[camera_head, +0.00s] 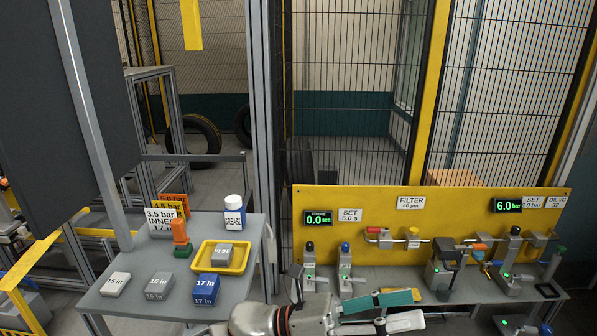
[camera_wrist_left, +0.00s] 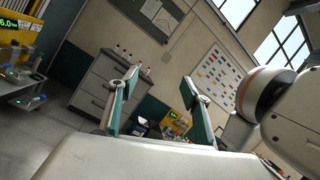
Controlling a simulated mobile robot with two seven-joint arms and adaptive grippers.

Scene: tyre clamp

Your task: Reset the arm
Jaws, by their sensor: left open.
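My left gripper (camera_head: 420,308) is at the bottom centre of the head view, in front of the yellow-backed bench. Its two green-padded fingers point right and stand apart with nothing between them. In the left wrist view the same gripper (camera_wrist_left: 161,82) shows its fingers spread and empty, facing a grey drawer cabinet (camera_wrist_left: 100,87) across the room. My right gripper is not seen in either view. A white arm link with an orange ring is at the right of the wrist view.
The grey side table (camera_head: 130,283) holds several size blocks, a yellow tray (camera_head: 206,268) with a grey block, and a grease bottle (camera_head: 234,212). The yellow panel (camera_head: 380,202) carries valves, fittings and displays close beyond the gripper. A tyre (camera_head: 193,134) stands behind the fence.

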